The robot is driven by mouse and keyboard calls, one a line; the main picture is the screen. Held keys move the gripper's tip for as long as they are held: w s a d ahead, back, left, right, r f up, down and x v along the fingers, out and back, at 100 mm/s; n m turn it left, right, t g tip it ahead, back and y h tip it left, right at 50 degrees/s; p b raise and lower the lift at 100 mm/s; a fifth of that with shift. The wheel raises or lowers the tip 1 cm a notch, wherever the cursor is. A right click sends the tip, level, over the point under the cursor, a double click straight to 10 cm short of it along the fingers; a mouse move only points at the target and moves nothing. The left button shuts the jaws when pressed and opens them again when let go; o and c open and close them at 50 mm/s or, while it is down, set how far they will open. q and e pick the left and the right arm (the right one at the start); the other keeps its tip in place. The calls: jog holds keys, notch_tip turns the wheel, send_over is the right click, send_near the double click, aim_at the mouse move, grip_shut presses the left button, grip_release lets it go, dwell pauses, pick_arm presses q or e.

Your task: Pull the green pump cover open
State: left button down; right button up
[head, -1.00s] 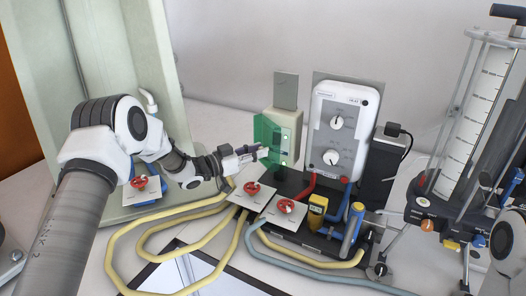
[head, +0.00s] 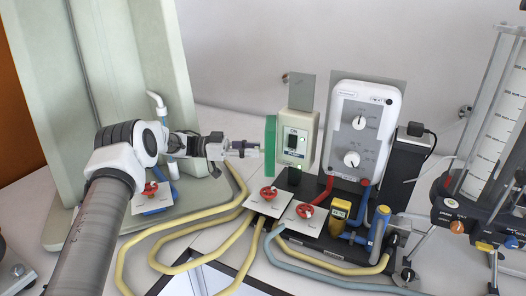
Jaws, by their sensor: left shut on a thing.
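The green pump cover (head: 270,146) is a translucent green panel at the left side of a small cream pump box (head: 297,137). It stands swung out and looks narrow from here. The box's front shows, with a black switch (head: 292,141) and a label uncovered. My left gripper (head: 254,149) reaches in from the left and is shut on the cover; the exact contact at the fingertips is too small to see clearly. My right gripper is not in view.
A white unit with two dials (head: 359,135) stands right of the box. Red valves (head: 269,194), a yellow block (head: 340,208) and blue fittings sit in front. Yellow hoses (head: 190,222) loop across the table below my arm. A graduated column (head: 494,120) stands at the right.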

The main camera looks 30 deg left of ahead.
pick_arm(q)
jog(key=shift+f, duration=0.1)
dwell(0.3)
jog(key=c, duration=1)
grip_release()
jog(key=shift+o, duration=0.2)
jog(key=shift+w, duration=0.2)
jog(key=shift+a, duration=0.1)
jog(key=v, duration=1.1)
jog(key=shift+a, duration=0.4)
